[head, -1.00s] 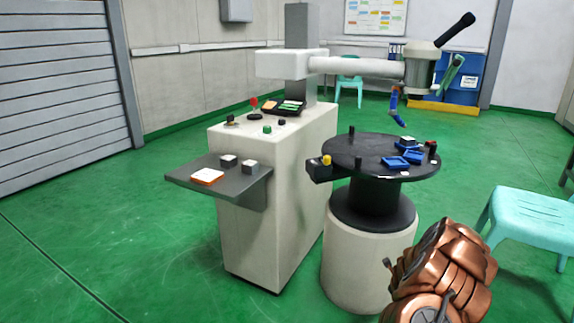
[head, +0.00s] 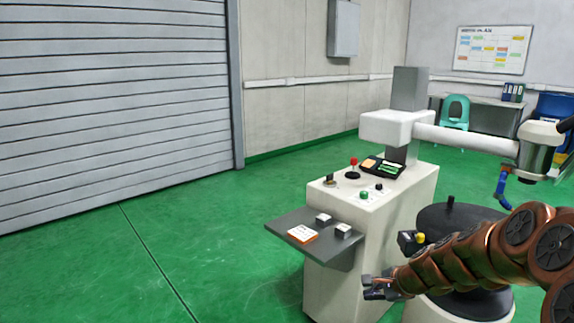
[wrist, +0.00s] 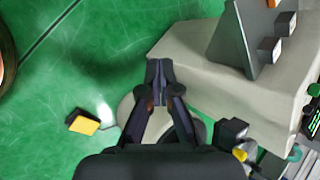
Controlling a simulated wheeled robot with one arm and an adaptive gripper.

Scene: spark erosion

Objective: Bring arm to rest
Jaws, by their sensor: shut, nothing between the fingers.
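My copper-coloured segmented arm reaches in from the right edge of the head view, in front of the round black table. My gripper (head: 368,288) is at its left end, in front of the cream machine cabinet and below its grey side shelf. In the wrist view my gripper (wrist: 159,68) has its dark fingers together and holds nothing. Below the fingers are the green floor and part of the pale round pedestal (wrist: 126,108).
The cream cabinet (head: 342,212) with its grey shelf (head: 282,222) stands close to my gripper. The black table (head: 440,218) is partly hidden by my arm. A yellow-topped dark object (wrist: 85,125) lies on the floor. Open floor (head: 130,265) spreads left.

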